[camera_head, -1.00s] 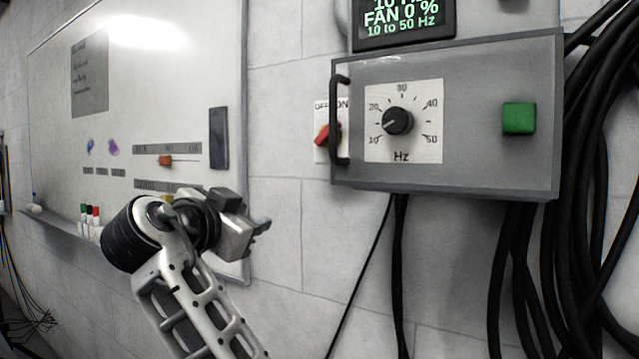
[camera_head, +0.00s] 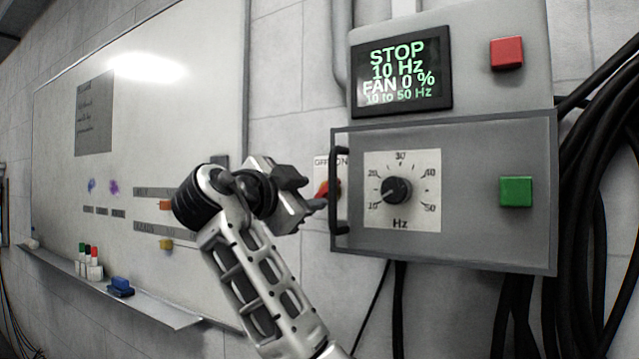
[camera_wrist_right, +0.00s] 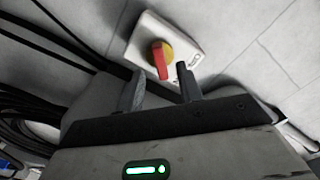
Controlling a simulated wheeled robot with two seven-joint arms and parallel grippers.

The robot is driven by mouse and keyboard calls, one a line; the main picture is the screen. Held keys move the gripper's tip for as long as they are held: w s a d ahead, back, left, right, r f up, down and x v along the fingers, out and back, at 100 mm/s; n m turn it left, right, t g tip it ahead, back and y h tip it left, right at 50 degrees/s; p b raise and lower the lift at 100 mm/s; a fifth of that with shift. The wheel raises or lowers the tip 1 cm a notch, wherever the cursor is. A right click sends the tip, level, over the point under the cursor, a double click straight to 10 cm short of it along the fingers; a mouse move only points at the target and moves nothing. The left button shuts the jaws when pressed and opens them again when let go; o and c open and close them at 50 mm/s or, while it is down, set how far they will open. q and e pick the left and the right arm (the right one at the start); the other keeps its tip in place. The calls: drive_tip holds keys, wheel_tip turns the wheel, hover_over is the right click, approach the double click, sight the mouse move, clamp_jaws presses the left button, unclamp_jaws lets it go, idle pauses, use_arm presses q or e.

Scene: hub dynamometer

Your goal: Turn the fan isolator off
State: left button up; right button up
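The fan isolator is a white plate (camera_head: 320,164) lettered OFF and ON, on the wall left of the grey control box. Its red handle (camera_head: 322,187) is partly hidden by my right gripper in the head view. In the right wrist view the red handle (camera_wrist_right: 160,62) sits on a yellow round base on the white plate (camera_wrist_right: 187,40). My right gripper (camera_head: 314,202) is just left of and below the handle. In the wrist view its two fingers (camera_wrist_right: 161,86) stand apart with the handle between and beyond their tips; contact cannot be told. My left gripper is not in view.
The control box's clear cover (camera_head: 470,235) has a black bar handle (camera_head: 340,190) close to the isolator's right. The display (camera_head: 402,72) reads STOP, 10 Hz, FAN 0 %. Black cables (camera_head: 600,150) hang at the right. A whiteboard (camera_head: 130,120) spans the left wall.

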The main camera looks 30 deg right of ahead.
sight(322, 193)
drive_tip(key=p+x, duration=0.1)
drive_tip(key=x, duration=0.3)
drive_tip(key=shift+a, duration=0.1)
drive_tip(key=shift+w+d, duration=0.15)
drive_tip(key=shift+d, duration=0.1)
drive_tip(key=shift+c, duration=0.3)
clamp_jaws()
